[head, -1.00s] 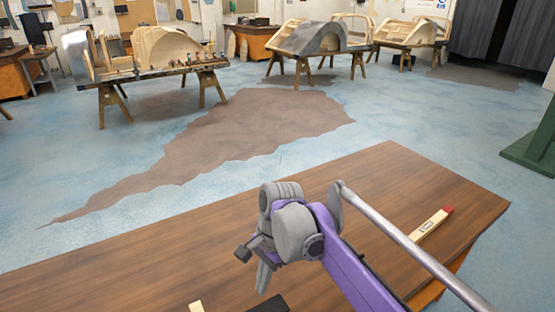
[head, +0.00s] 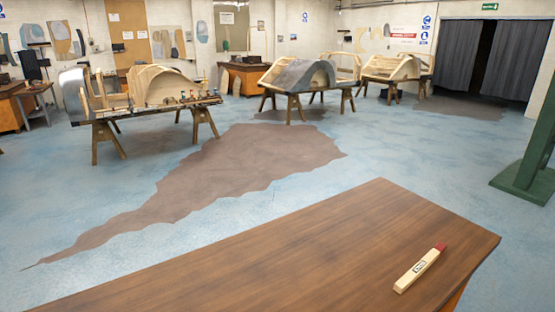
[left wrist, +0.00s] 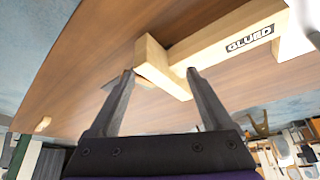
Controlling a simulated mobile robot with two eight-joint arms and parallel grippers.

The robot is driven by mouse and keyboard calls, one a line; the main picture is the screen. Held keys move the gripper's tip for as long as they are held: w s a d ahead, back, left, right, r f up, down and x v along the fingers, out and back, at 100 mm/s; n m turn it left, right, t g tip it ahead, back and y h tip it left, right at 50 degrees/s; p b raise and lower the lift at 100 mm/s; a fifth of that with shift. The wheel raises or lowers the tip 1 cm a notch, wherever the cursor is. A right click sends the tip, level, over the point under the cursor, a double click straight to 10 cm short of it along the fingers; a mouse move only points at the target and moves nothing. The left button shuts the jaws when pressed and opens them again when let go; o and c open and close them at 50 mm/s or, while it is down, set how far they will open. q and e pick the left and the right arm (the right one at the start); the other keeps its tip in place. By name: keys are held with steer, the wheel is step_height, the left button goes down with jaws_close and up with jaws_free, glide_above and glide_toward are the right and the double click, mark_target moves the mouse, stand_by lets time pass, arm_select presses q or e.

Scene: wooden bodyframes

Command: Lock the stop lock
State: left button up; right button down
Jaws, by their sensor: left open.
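In the left wrist view, a pale wooden bar marked "GLUED" (left wrist: 240,42) meets a shorter wooden piece (left wrist: 150,55) at an angle over the brown tabletop. I cannot tell which part is the stop lock. My left gripper (left wrist: 160,72) is open, its fingers on either side of the shorter piece's lower part. I cannot tell whether they touch it. In the head view, a pale wooden block (head: 418,270) with a dark label and a red end lies on the right of the table (head: 330,240). Neither gripper shows in the head view.
A small pale piece (left wrist: 43,124) lies near the table edge in the left wrist view. Beyond the table is open blue floor, with wooden bodyframes on trestles (head: 150,95) further back. A green post stand (head: 530,170) is at the right.

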arm_select(q)
steer(key=c, duration=0.7)
steer(key=shift+w+d+r, duration=0.15)
steer(key=shift+w, duration=0.1)
steer(key=shift+c, duration=1.3)
steer(key=w+d+r+m+g+b, duration=0.1)
steer(key=w, duration=0.1)
steer(key=w+d+r+m+g, duration=0.1)
steer(key=w+d, duration=0.1)
steer(key=w+d+r+m+g+b, duration=0.1)
steer(key=w+r+m, duration=0.1)
steer(key=w, duration=0.1)
steer(key=shift+d+g+b, duration=0.3)
steer(key=shift+d, duration=0.1)
jaws_close()
steer(key=w+d+r+m+g+y+b, duration=0.2)
steer(key=w+d+m+g, duration=0.25)
steer(key=w+d, duration=0.35)
steer(key=shift+m+t, duration=0.25)
steer(key=shift+t, duration=0.1)
steer(key=x, duration=0.3)
steer(key=b+x, duration=0.1)
steer(key=x, duration=0.2)
steer(key=s+x, duration=0.1)
steer(key=x, duration=0.2)
steer(key=shift+d+f, duration=0.2)
steer(key=shift+d, duration=0.1)
steer(key=shift+s+a+f, duration=0.2)
steer(key=shift+s+a, duration=1.25)
steer(key=shift+a, duration=0.05)
